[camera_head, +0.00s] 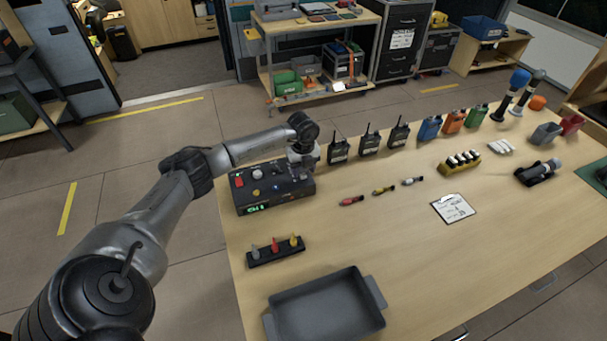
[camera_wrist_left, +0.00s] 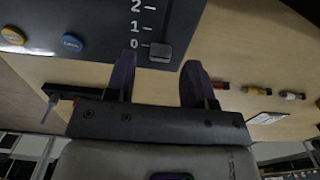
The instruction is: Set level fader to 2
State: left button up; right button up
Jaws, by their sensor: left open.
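The black control box (camera_head: 272,192) stands at the table's back left corner, with a red button, round knobs and a green lit display. Its level fader cap (camera_wrist_left: 160,52) shows in the left wrist view, at the 0 mark of a white scale with 1 and 2 above it. My left gripper (camera_head: 303,165) is over the right end of the box. In the left wrist view its two dark fingers are open, one on each side of the cap in the picture; I see no clear contact. In the head view the fader is hidden by the gripper. My right gripper is not in view.
Several radios (camera_head: 369,141) stand right of the box. A rack with three coloured plugs (camera_head: 274,248) and a grey tray (camera_head: 330,312) are in front. The table's middle is mostly clear.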

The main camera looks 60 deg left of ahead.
aim_at(303, 177)
pick_arm(q)
jog(key=shift+f, duration=1.15)
jog(key=shift+c, duration=0.4)
grip_shut()
